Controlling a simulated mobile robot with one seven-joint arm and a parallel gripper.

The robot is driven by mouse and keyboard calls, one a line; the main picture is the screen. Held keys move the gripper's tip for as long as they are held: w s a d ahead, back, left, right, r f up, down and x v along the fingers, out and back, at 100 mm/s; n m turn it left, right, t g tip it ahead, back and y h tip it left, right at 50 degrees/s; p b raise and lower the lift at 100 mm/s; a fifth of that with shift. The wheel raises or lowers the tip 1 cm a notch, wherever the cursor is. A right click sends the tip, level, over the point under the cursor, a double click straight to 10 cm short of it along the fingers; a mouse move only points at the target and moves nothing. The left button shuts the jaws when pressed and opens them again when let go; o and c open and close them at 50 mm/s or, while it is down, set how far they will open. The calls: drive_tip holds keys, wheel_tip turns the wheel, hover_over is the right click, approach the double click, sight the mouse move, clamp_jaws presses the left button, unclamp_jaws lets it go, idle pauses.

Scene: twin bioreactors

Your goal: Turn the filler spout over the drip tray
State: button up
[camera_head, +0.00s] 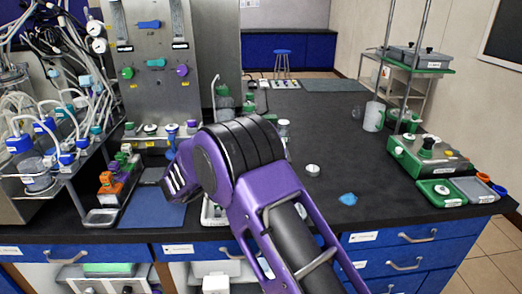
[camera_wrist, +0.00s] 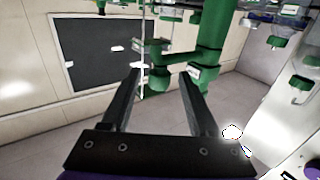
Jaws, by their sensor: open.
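My gripper (camera_wrist: 160,80) is open in the wrist view, its two dark fingers apart with nothing shut between them. Beyond and between the fingertips is a green fitting (camera_wrist: 175,66), a short side arm joined to a thick green upright (camera_wrist: 212,45); it may be the filler spout, but I cannot tell for sure. I cannot tell whether a finger touches it. In the head view, my purple arm hides the fingers and part of the bench behind it. I cannot pick out the drip tray with certainty.
A black bench (camera_head: 335,130) has bare room right of my arm, with a blue patch (camera_head: 348,199) and a small round item (camera_head: 313,169). A crowded tubing rack (camera_head: 60,140) stands left. A green-and-grey device (camera_head: 428,155) and small trays (camera_head: 472,189) stand right.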

drive_tip(key=v, duration=1.3)
drive_tip(key=shift+a, duration=0.1)
